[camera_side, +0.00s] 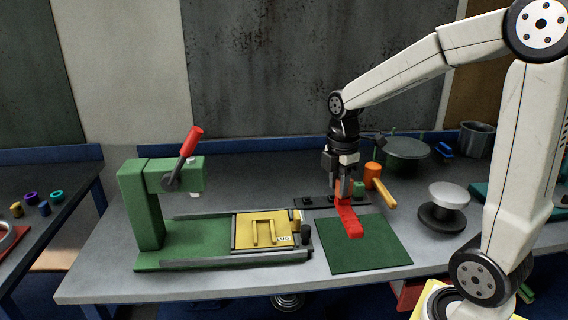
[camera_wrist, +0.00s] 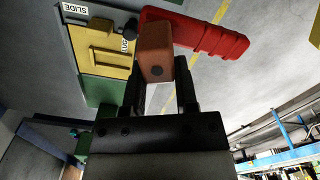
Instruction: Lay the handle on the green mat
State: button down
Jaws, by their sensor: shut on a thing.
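The handle (camera_side: 349,219) is red, with a blocky end up between the fingers and a long grip slanting toward the camera. My gripper (camera_side: 343,190) is shut on the blocky end. In the wrist view the handle's red grip (camera_wrist: 208,36) stretches to the right, and a brownish block (camera_wrist: 155,52) sits between my fingers (camera_wrist: 160,85). The green mat (camera_side: 372,257) lies flat on the bench. The handle appears over the mat's back left part; I cannot tell whether it touches the mat.
A green press with a red lever (camera_side: 190,142) and a yellow slide plate (camera_side: 255,232) stands left of the mat. An orange-headed mallet (camera_side: 381,184) and a dark rail (camera_side: 315,202) lie behind it. A silver-topped knob (camera_side: 447,197) stands right. The mat's front is clear.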

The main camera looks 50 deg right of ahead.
jog(key=s+d+f, duration=0.2)
jog(key=s+d, duration=0.4)
jog(key=s, duration=0.5)
jog(key=shift+s, duration=0.15)
jog(key=shift+d+f, duration=0.1)
jog(key=w+d+f, duration=0.6)
jog(key=w+f, duration=0.3)
jog(key=w, duration=0.2)
jog(key=shift+w+d, duration=0.25)
jog(key=shift+w, duration=0.15)
jog(key=shift+f, duration=0.15)
